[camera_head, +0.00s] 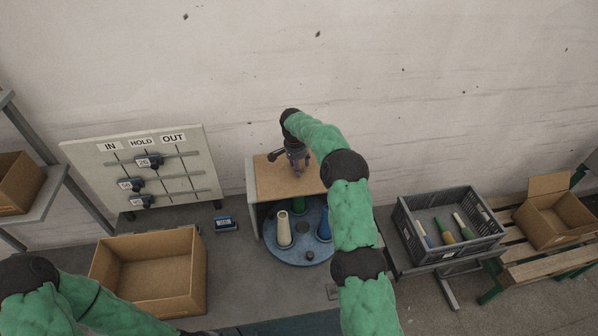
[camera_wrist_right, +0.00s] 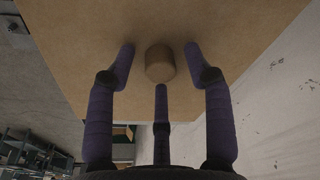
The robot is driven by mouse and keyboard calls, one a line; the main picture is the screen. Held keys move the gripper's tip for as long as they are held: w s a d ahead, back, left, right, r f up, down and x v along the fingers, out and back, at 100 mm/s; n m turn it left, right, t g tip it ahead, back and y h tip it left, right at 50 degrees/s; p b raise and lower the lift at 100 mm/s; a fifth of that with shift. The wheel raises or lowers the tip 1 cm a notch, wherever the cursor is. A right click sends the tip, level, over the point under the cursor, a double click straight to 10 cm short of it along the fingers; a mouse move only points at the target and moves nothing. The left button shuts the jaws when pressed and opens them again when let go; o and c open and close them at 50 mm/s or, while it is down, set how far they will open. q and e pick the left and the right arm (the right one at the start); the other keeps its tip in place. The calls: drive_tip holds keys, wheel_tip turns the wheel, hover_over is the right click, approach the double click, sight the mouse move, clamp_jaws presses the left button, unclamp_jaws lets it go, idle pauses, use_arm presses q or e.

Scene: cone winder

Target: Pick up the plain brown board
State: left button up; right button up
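My right gripper (camera_head: 297,168) is over the board in the head view. In the right wrist view its fingers (camera_wrist_right: 160,58) are spread around the knob, with gaps on both sides; I cannot tell how far their tips are from the board. My left arm enters at the lower left, and its gripper is not visible.
The blue turntable (camera_head: 296,254) carries a cream cone (camera_head: 283,230) and others, partly behind my right arm. An open carton (camera_head: 150,300) stands left, a grey crate (camera_head: 452,258) right. A sign board (camera_head: 140,165) with sliders stands behind.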

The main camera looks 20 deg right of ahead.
clamp_jaws()
drive_tip(key=shift+r, duration=0.1)
